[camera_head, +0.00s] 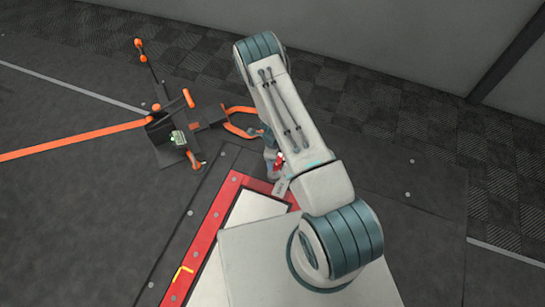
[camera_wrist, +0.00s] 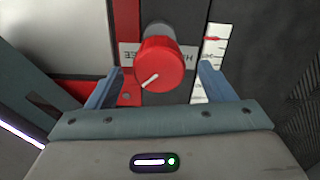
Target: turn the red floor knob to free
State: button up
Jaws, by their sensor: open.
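The red floor knob (camera_wrist: 161,64) stands up from the dark floor plate in the wrist view, on a grey stem. A white line on its top points to the lower left. My gripper (camera_wrist: 160,80) is open, with one blue finger on each side of the knob and a gap showing on both sides. White labels lie on both sides of the knob; the left one (camera_wrist: 128,54) shows letters ending in "EE", and the right one is partly covered. In the head view a little red of the knob (camera_head: 279,160) shows beside my arm; the rest is hidden.
A red frame (camera_head: 212,220) borders a white panel near the knob. A white scale strip (camera_wrist: 212,60) lies right of it. An orange and black wheel stand (camera_head: 170,125) with an orange strap (camera_head: 75,141) stands to the left. Open dark floor lies to the right.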

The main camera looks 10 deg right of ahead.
notch_tip(320, 180, up, 10)
jog(key=p, duration=0.3)
jog(key=shift+r, duration=0.1)
dwell(0.3)
jog(key=s+a+r+n+y+p, duration=0.15)
jog(key=r+n+p, duration=0.3)
jog(key=r, duration=0.95)
jog(key=a+r+n+t+p, duration=0.1)
jog(key=a+r+n+p, duration=0.3)
jog(key=r, duration=1)
jog(key=r+n+y+p, duration=0.15)
jog(key=r+p, duration=0.35)
jog(key=r, duration=0.9)
jog(key=s+d+r+n+h+p, duration=0.1)
jog(key=s+r+n+p, duration=0.3)
jog(key=r, duration=0.6)
jog(key=s+d+r+n+t+h+p, duration=0.1)
jog(key=s+d+r+n+p, duration=0.1)
jog(key=s+r+n+p, duration=0.3)
jog(key=s+d+r+n+h+p, duration=0.1)
jog(key=s+r+n+p, duration=0.3)
jog(key=s+r, duration=0.6)
notch_tip(320, 180, up, 5)
jog(key=shift+s+d+r+t+p, duration=0.2)
jog(key=shift+d+t+p, duration=0.25)
jog(key=shift+d, duration=0.2)
